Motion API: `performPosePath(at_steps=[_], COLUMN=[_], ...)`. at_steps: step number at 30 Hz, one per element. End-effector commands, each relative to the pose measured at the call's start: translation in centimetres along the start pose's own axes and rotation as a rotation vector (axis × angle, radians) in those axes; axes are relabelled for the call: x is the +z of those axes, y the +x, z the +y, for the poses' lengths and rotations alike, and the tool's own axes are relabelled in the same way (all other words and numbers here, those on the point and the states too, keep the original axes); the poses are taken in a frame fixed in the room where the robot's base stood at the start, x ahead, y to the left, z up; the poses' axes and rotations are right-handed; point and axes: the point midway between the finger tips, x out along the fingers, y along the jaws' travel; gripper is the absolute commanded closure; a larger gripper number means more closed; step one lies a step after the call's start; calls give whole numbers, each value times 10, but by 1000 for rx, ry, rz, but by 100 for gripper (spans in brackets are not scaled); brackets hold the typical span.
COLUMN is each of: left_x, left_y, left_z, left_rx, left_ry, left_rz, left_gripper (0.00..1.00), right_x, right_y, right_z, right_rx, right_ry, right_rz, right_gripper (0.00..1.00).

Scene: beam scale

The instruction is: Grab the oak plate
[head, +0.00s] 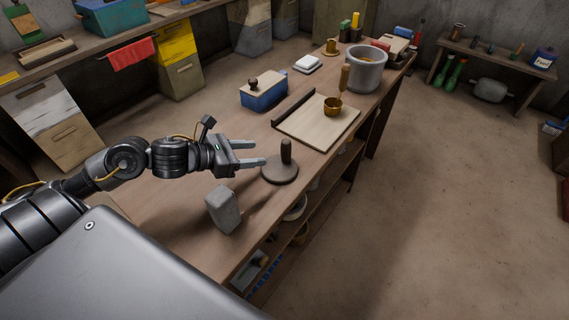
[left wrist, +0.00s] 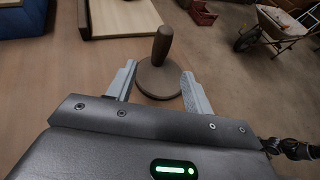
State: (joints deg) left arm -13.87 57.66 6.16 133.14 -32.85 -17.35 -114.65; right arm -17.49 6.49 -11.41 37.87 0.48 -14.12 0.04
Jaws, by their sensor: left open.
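A round brown plate (head: 278,175) with an upright dark post handle (head: 286,152) lies on the workbench; I take it to be the oak plate. It also shows in the left wrist view (left wrist: 158,86), ahead of the jaws. My left gripper (head: 256,153) is open and empty, just left of the plate, its fingers pointing toward the handle. In the left wrist view, its fingertips (left wrist: 159,72) appear on either side of the plate, with the handle between them. I cannot tell whether they touch the plate. My right gripper is not in view.
A grey block (head: 223,209) stands on the bench near the left gripper. Beyond the plate are a pale board (head: 318,128) with a brass cup (head: 333,106), a blue box (head: 264,92) and a grey pot (head: 366,69). The bench's right edge is close to the plate.

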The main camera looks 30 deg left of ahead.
Motion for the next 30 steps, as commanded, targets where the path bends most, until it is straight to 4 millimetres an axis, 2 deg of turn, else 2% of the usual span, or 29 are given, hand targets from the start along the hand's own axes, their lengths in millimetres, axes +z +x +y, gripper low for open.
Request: performPosePath(at_steps=[5, 9, 16, 22, 26, 30], left_x=[0, 2, 2, 0, 1, 4], left_y=[3, 18, 49, 58, 62, 81], left_z=[0, 0, 0, -1, -1, -1], left_rx=[-2, -2, -2, -3, -2, -1], left_ry=[0, -1, -2, 1, -3, -6], left_rz=[-1, -4, -3, 0, -1, -2], left_gripper=[49, 49, 49, 49, 49, 49], right_x=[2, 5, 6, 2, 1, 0], right_y=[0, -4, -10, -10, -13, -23], right_z=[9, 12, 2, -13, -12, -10], right_rx=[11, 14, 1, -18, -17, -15], right_ry=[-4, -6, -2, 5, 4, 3], right_rz=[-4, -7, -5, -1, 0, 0], right_gripper=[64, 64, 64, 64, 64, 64])
